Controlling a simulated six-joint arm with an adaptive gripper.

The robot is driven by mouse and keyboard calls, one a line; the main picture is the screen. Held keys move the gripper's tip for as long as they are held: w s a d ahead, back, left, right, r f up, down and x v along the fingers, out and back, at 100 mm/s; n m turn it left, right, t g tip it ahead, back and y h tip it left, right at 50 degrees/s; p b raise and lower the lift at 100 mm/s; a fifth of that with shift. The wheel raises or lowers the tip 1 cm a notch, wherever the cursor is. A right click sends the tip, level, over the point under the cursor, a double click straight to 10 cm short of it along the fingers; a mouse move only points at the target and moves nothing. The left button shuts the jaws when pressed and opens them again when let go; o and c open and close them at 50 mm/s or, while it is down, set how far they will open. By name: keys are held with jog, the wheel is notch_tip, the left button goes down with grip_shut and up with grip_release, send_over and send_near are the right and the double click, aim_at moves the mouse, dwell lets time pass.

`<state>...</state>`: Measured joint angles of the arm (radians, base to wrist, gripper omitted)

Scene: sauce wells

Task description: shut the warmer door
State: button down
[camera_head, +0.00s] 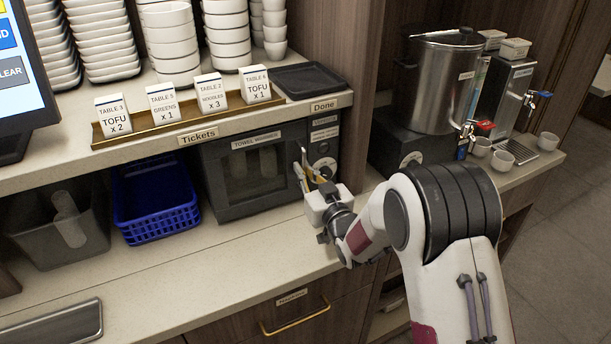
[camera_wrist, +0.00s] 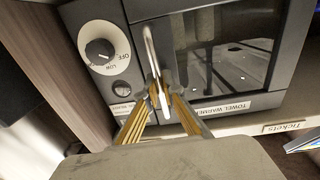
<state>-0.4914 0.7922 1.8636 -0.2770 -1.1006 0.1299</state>
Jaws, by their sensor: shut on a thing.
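The towel warmer (camera_head: 222,207) is a dark box under the shelf, and it also shows in the wrist view (camera_wrist: 292,60). Its door (camera_head: 213,168) has a dark window, with pale upright shapes showing through it. The door looks flush or nearly flush with the front; I cannot tell whether a small gap remains. The door's light metal handle (camera_wrist: 150,50) is at the edge beside the control panel. My gripper (camera_head: 310,177) is at this handle, its fingers closed around it in the wrist view (camera_wrist: 160,92). The fingers partly hide the handle.
The warmer's knob (camera_wrist: 99,51) is close beside the handle. A blue basket (camera_head: 155,215) and a grey bin (camera_head: 70,235) stand left of the warmer. Ticket cards and stacked bowls fill the shelf above. The counter (camera_head: 220,265) in front is clear. A steel urn (camera_head: 445,85) stands right.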

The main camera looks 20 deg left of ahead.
jog(key=shift+w+a+r, duration=0.15)
jog(key=shift+w, duration=0.15)
jog(key=c, duration=2.2)
grip_release()
jog(key=shift+w, duration=0.1)
jog(key=shift+s, duration=0.2)
jog(key=shift+s+d, duration=0.35)
jog(key=shift+d, duration=0.05)
jog(key=shift+v, duration=5.35)
